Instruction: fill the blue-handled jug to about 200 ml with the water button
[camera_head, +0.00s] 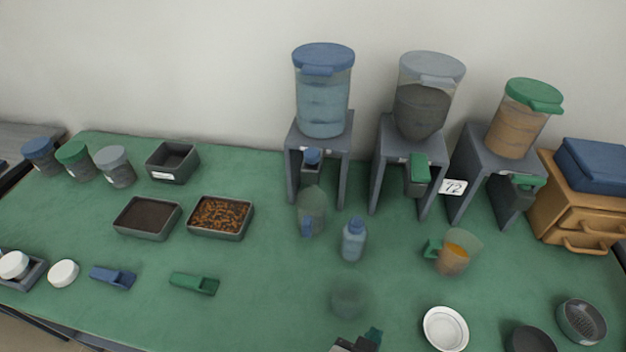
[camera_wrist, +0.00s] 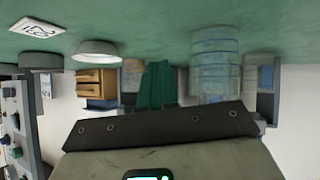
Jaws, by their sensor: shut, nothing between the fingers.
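The clear jug (camera_head: 312,203) with a blue handle (camera_head: 307,229) stands upright under the blue-lidded water dispenser (camera_head: 323,100), its handle toward the front. A blue button part (camera_head: 312,157) shows on the stand just above the jug. I cannot make out any water level in the jug. My gripper (camera_head: 372,336) is at the bottom edge of the head view, well in front of the jug and apart from it. In the wrist view, which is upside down, its green fingers (camera_wrist: 157,86) are together and hold nothing.
A clear round vessel (camera_head: 348,298) stands just beyond my gripper. A blue bottle (camera_head: 354,240) stands right of the jug. A green-handled jug (camera_head: 453,256) with orange contents and a white dish (camera_head: 446,328) are farther right.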

